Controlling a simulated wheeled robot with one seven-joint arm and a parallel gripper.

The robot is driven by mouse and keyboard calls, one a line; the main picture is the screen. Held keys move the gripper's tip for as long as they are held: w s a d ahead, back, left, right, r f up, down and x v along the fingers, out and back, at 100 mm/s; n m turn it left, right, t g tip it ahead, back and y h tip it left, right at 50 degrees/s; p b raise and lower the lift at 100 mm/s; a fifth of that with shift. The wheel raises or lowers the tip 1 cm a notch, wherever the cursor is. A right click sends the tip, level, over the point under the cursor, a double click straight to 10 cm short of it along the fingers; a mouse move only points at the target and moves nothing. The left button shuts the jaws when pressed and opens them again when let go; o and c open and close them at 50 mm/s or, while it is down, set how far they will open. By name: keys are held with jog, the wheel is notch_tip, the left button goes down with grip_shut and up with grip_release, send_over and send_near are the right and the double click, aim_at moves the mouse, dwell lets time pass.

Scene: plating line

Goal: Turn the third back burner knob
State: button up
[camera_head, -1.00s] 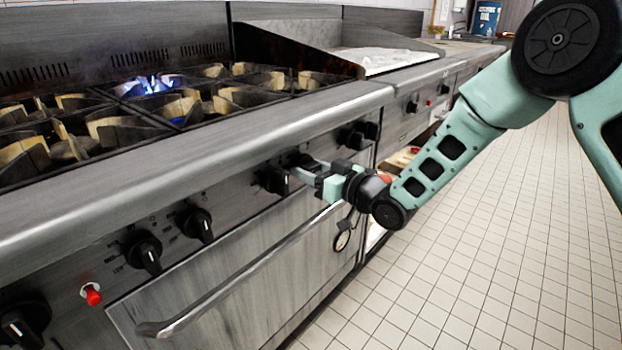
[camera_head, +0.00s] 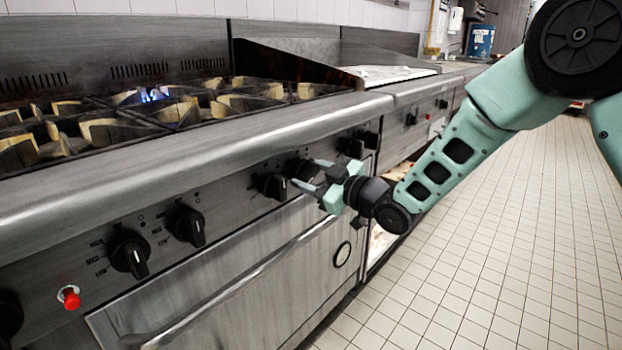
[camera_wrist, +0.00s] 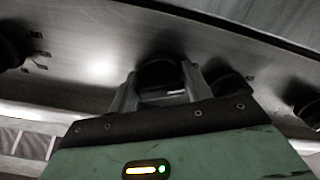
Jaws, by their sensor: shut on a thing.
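A black burner knob (camera_head: 299,168) sits on the steel front panel of the range. My gripper (camera_head: 309,174) reaches it from the right, with one finger on each side. In the wrist view the knob (camera_wrist: 158,74) shows between the two fingers of my gripper (camera_wrist: 160,88), and the gripper is shut on it. The wrist hides the lower part of the knob. A blue flame (camera_head: 150,95) burns at a back burner. The knob's pointer and exact angle are hard to make out.
Other black knobs stand close on the left (camera_head: 270,185) and right (camera_head: 352,147). A red button (camera_head: 69,297) is at the lower left. The oven door handle (camera_head: 230,290) runs below the panel. The tiled floor (camera_head: 500,240) to the right is clear.

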dwell(0.3)
jog(key=o, duration=0.9)
jog(key=shift+d, duration=0.1)
jog(key=p+v, duration=0.2)
jog(key=v, duration=1.5)
jog(key=shift+s+d, duration=0.1)
jog(key=shift+s, duration=0.1)
